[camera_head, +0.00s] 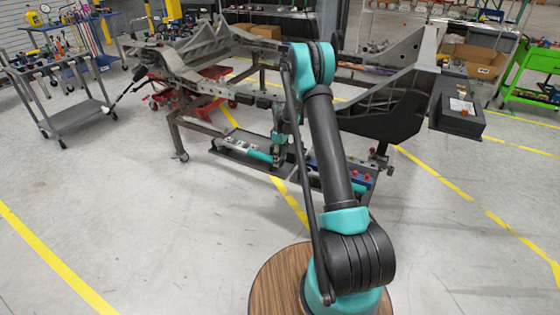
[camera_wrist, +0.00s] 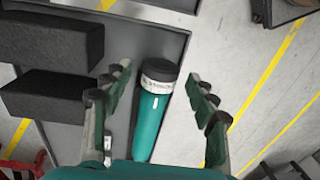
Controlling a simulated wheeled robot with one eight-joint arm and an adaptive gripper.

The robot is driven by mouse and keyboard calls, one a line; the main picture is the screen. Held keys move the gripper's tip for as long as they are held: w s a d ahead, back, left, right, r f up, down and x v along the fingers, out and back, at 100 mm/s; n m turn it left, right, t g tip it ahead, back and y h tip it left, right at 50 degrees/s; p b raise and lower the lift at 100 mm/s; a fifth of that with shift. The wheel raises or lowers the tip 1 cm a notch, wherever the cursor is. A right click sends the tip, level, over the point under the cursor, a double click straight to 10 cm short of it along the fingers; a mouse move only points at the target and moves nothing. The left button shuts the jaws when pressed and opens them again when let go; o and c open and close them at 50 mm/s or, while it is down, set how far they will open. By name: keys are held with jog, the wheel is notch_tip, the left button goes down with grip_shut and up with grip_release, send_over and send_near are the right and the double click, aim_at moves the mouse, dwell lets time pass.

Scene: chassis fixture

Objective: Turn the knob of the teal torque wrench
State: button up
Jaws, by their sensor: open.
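The teal torque wrench (camera_wrist: 150,122) lies on a dark grey tray (camera_wrist: 175,20) in the wrist view. Its black knob (camera_wrist: 159,69) faces the top of that view, with a pale printed band just below it. My gripper (camera_wrist: 158,76) is open, with one finger on each side of the knob end and a visible gap to each. Its lower end is hidden behind my gripper's base. In the head view part of the teal wrench (camera_head: 258,156) shows on the low tray beside my gripper (camera_head: 278,160), which is small there.
Two black blocks (camera_wrist: 50,40) lie left of the wrench on the tray. A large metal chassis frame (camera_head: 180,70) stands around and above the low shelf. A grey cart (camera_head: 80,118) is at left, a black box (camera_head: 460,108) at right. Open floor lies in front.

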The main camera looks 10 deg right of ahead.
jog(key=shift+f, duration=0.55)
jog(key=c, duration=1.2)
jog(key=shift+o, duration=0.2)
jog(key=shift+s+a, duration=0.1)
jog(key=t+h, duration=0.2)
jog(key=t, duration=0.1)
jog(key=shift+s+a, duration=0.2)
jog(key=shift+s, duration=0.1)
jog(key=shift+s+a+f+t+h, duration=0.1)
jog(key=shift+s+f+t+h, duration=0.05)
jog(key=shift+t+h, duration=0.9)
jog(key=shift+s+a+f+t+h, duration=0.1)
jog(key=shift+t+h, duration=0.65)
jog(key=shift+t, duration=0.6)
